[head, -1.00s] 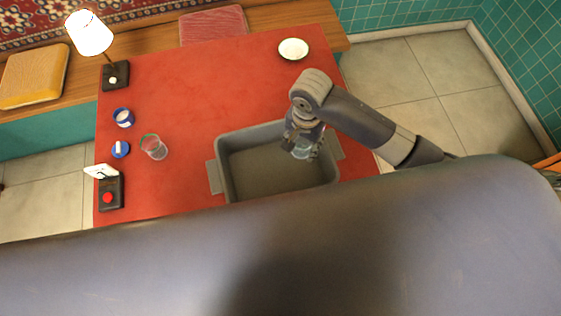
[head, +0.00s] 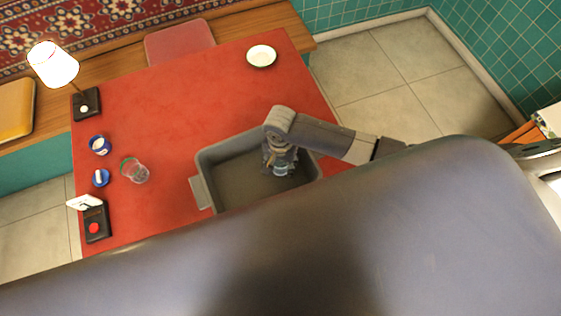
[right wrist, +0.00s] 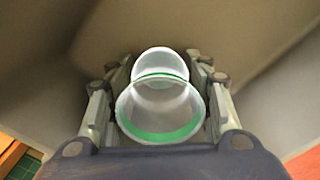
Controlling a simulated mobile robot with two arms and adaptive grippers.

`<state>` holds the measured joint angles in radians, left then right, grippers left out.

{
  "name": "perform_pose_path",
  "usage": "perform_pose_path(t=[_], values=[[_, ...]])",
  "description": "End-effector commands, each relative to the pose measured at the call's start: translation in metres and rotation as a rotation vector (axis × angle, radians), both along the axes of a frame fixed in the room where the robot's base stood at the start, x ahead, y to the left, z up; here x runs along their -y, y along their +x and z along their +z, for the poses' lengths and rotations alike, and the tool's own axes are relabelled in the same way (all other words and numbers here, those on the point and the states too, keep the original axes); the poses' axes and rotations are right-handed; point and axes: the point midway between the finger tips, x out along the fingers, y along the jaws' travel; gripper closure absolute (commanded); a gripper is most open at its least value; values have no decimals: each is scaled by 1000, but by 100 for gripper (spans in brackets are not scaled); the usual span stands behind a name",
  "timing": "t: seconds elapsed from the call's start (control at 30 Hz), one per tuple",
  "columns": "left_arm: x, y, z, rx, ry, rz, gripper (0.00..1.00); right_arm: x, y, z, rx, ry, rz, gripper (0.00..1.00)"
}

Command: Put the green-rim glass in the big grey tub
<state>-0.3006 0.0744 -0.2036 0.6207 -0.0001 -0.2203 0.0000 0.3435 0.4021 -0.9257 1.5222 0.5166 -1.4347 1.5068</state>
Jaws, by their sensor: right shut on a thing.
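The big grey tub (head: 198,160) stands on the red table near its front edge. My right gripper (head: 281,168) reaches down inside the tub's right part. It is shut on a clear glass with a green rim (right wrist: 160,134), and the fingers sit on both sides of the glass in the right wrist view. The glass's rim faces the wrist camera. I cannot tell whether its base touches the tub floor. Another clear green-rim glass (head: 137,175) stands upright on the table, left of the tub. My left gripper is not in view.
Left on the table are a lit lamp (head: 53,65), a blue-and-white cup (head: 99,145), a small blue item (head: 101,177) and a dark box with a red button (head: 95,226). A white dish (head: 261,56) sits at the back. The table's middle is clear.

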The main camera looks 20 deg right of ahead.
Motion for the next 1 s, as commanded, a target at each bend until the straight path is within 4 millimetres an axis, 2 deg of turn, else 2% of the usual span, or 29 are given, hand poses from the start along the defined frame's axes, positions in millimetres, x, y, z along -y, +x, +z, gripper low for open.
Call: perform_pose_path(t=[0.1, 0.13, 0.2, 0.53, 0.67, 0.77, 1.0], values=[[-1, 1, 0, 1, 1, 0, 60, 0, 0, -3, -1, 1, 0, 80], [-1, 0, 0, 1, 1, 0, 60, 0, 0, -3, 0, 0, 0, 50], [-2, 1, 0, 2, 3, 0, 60, 0, 0, -3, 0, 0, 0, 34], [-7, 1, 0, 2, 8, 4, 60, 0, 0, -2, 0, 0, 0, 34], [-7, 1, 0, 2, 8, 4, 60, 0, 0, 5, 1, 1, 0, 34], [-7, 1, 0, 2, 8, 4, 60, 0, 1, 19, 1, 2, 0, 34], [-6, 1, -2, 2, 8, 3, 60, -1, 1, 70, 3, 2, 1, 34]])
